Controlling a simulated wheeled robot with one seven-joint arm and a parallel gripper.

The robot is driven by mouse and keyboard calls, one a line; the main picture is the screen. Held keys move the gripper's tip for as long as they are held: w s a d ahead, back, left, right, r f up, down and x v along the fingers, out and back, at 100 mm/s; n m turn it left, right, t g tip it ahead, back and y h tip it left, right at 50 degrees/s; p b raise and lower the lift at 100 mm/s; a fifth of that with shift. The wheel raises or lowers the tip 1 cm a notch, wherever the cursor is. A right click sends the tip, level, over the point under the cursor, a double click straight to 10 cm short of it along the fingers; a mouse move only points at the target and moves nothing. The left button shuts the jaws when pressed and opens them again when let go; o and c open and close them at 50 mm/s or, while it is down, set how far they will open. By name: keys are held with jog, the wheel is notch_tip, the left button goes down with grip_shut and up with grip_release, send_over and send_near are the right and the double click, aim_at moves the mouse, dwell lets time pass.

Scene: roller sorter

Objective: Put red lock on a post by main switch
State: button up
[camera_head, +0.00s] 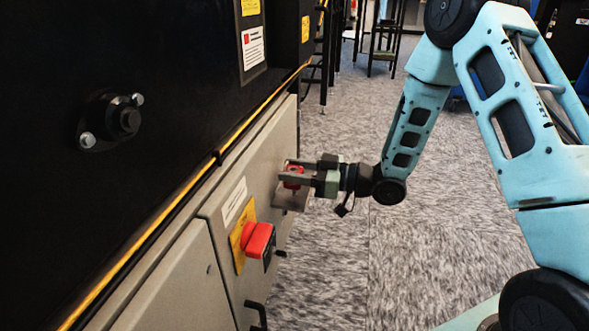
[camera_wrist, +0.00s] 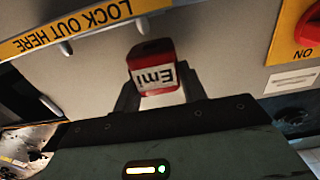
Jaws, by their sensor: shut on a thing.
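My gripper (camera_head: 284,171) is shut on the red lock (camera_head: 292,184) beside the grey cabinet front. In the wrist view the lock (camera_wrist: 150,50) has a white label reading "Emi" and sits between the two fingers (camera_wrist: 158,92). Its shackle cannot be made out. A yellow "LOCK OUT HERE" strip (camera_wrist: 75,28) is at upper left. Pale posts stick out by it, one at its left part (camera_wrist: 65,48) and one closer to the lock (camera_wrist: 143,25). The lock appears apart from both. The red main switch (camera_head: 258,240) is on a yellow plate; it shows at the right in the wrist view (camera_wrist: 310,30).
The grey cabinet (camera_head: 225,215) runs along the left under a black machine wall (camera_head: 70,150) with a yellow edge. A black handle (camera_head: 256,313) juts out below the switch. A light grey plate (camera_head: 291,201) is just under my gripper.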

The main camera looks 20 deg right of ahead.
jog(key=shift+f+b, duration=0.3)
jog(key=shift+f, duration=0.35)
jog(key=shift+s+f, duration=0.1)
jog(key=shift+f, duration=0.25)
jog(key=shift+d+f+b, duration=0.1)
jog(key=shift+f+b, duration=0.2)
dwell(0.5)
jog(key=o, duration=1.2)
jog(key=shift+c, duration=0.2)
jog(key=p+v, duration=0.8)
jog(key=v, duration=0.9)
jog(key=shift+d, duration=0.2)
jog(key=shift+s, duration=0.1)
